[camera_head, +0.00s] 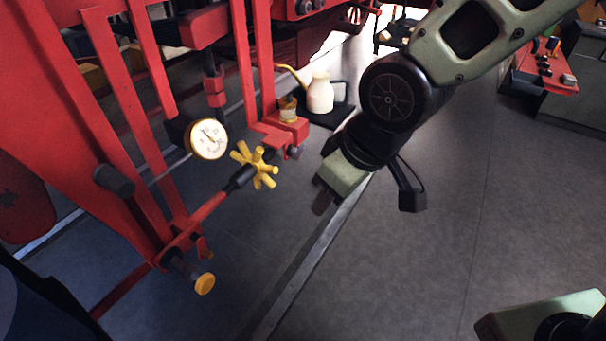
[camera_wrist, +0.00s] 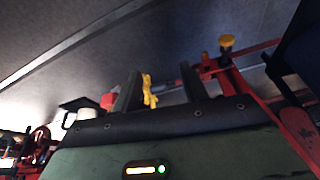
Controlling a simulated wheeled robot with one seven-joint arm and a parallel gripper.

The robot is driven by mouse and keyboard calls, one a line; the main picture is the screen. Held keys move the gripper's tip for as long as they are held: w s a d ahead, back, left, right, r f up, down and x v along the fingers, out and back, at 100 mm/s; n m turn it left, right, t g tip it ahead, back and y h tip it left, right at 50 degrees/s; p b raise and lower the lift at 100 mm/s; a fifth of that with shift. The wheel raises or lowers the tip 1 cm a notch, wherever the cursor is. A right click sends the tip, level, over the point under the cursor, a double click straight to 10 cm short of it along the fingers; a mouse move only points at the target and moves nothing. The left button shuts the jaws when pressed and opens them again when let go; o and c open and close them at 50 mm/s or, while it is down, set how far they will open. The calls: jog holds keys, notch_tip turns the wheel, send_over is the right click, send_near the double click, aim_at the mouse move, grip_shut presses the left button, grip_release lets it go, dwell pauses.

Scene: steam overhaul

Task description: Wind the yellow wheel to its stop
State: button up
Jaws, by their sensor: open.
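The yellow wheel (camera_head: 255,166) has several stubby spokes and sits on a dark shaft at the end of a red pipe, in the left half of the head view. My gripper (camera_head: 322,204) is to the right of the wheel and a little lower in the picture, with a clear gap between them. In the wrist view the yellow wheel (camera_wrist: 149,90) shows between the two dark fingers of my gripper (camera_wrist: 163,88), beyond their tips. The jaws are open and nothing is held.
A round white gauge (camera_head: 208,139) is left of the wheel. A yellow knob (camera_head: 204,284) is below it. Red frame bars (camera_head: 92,120) stand at left. A cream oil can (camera_head: 319,93) stands on a dark tray (camera_head: 340,111) behind. The floor at right is mostly clear.

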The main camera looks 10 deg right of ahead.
jog(key=w+a+f+n+t+y+b, duration=0.1)
jog(key=w+a+f+t+y+b, duration=0.15)
jog(key=w+f, duration=0.45)
jog(key=w+a+f+t+y+b, duration=0.2)
jog(key=w+a+f+b, duration=0.15)
jog(key=w, duration=0.65)
jog(key=n+t+y+b, duration=0.1)
jog(key=t+y+b, duration=0.3)
jog(key=y, duration=0.3)
send_near(272, 170)
jog(key=w+d+x, duration=0.1)
jog(key=x, duration=0.4)
jog(key=shift+f+x, duration=0.15)
jog(key=shift+x, duration=0.85)
jog(key=shift+f+x, duration=0.2)
jog(key=shift+x, duration=0.8)
jog(key=shift+f+x, duration=0.15)
jog(key=shift+x, duration=0.85)
jog(key=shift+s+a, duration=0.15)
jog(key=shift+s, duration=0.1)
grip_shut()
jog(key=shift+f+b, duration=0.1)
jog(key=shift+b, duration=0.2)
